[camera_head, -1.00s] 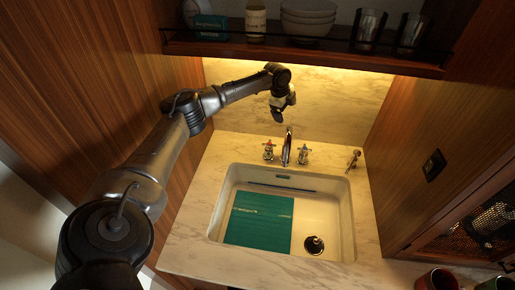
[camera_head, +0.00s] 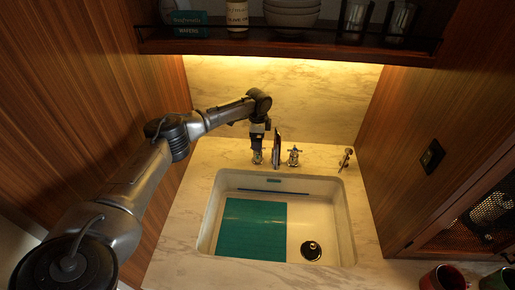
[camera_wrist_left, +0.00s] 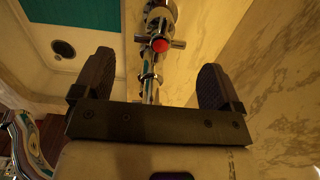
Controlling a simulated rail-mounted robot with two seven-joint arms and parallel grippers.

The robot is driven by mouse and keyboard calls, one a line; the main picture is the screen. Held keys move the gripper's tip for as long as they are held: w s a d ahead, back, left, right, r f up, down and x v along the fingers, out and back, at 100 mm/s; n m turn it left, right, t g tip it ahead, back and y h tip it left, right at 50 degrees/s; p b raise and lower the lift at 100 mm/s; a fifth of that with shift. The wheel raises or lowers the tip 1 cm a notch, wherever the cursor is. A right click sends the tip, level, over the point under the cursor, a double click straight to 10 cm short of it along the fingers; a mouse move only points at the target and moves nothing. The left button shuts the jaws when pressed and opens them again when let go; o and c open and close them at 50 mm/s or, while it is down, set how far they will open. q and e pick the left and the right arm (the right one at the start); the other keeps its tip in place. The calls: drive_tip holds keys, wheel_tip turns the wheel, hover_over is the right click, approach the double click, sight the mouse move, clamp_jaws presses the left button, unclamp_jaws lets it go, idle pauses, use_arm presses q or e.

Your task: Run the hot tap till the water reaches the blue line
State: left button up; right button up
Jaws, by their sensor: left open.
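The hot tap, a chrome cross handle with a red centre, shows in the wrist view (camera_wrist_left: 160,44) between and beyond my fingers. My left gripper (camera_head: 257,152) is open and close over this tap in the head view, covering most of it. It also frames the wrist view (camera_wrist_left: 155,85), with nothing between its fingers. The curved chrome spout (camera_head: 277,147) stands just right of it. The blue line (camera_head: 272,191) runs along the basin's back wall. The white basin (camera_head: 340,225) shows no clear water; I see no stream. My right gripper is not in view.
A flat teal rectangle (camera_head: 252,228) lies in the basin, left of the dark, brass-ringed drain (camera_head: 311,250). A second cross-handled tap (camera_head: 293,156) stands right of the spout. A shelf (camera_head: 290,47) with bowls and glasses hangs above. Mugs (camera_head: 443,278) sit front right.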

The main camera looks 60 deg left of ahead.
use_arm(q)
drive_tip(key=shift+f, duration=2.7)
drive_tip(key=c, duration=0.9)
